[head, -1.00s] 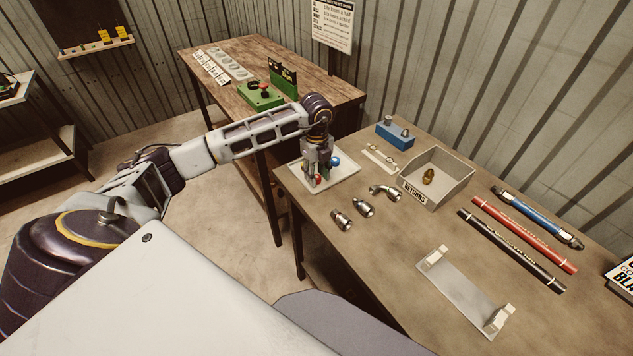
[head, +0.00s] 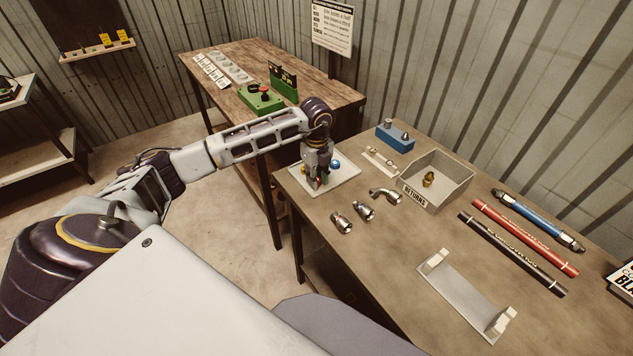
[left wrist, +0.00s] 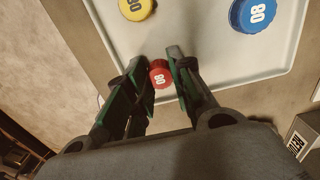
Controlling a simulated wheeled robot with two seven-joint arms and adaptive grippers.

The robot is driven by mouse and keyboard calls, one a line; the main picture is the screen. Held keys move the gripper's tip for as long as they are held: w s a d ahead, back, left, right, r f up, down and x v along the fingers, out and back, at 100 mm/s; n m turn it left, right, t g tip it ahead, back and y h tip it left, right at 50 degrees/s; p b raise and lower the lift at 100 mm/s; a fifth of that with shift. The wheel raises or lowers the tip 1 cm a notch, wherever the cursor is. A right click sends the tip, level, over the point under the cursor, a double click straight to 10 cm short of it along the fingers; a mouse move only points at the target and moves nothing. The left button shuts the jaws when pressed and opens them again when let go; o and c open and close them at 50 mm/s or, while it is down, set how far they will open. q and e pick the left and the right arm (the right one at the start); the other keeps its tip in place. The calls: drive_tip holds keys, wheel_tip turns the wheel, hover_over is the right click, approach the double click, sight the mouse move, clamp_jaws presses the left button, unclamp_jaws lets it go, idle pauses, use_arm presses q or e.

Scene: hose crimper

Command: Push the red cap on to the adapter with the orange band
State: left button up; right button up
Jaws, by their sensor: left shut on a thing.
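The red cap (left wrist: 160,75) shows between the fingertips of my left gripper (left wrist: 159,80) in the left wrist view. My left gripper (head: 319,184) is shut on it at the white tray (head: 347,178), where the fingers mostly hide the cap in the head view. I cannot tell whether the cap still touches the tray. Three silver adapters lie on the bench right of the tray: a near one (head: 341,222), a middle one (head: 363,210) and a bent one (head: 386,196). Their band colours are too small to tell surely. My right gripper is out of view.
A blue cap (left wrist: 254,14) and a yellow cap (left wrist: 137,7) sit on the tray. A grey returns bin (head: 420,201) holding a brass piece (head: 429,179) stands right of the adapters. A flat metal holder (head: 462,297) lies in front. Several hoses lie at the right.

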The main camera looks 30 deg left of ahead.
use_arm(q)
drive_tip(key=shift+r+p, duration=0.3)
drive_tip(key=shift+r, duration=0.35)
drive_tip(key=shift+r+p, duration=1)
drive_tip(key=shift+r, duration=0.5)
drive_tip(key=shift+r+p, duration=0.45)
drive_tip(key=shift+r, duration=0.75)
drive_tip(key=shift+p, duration=0.3)
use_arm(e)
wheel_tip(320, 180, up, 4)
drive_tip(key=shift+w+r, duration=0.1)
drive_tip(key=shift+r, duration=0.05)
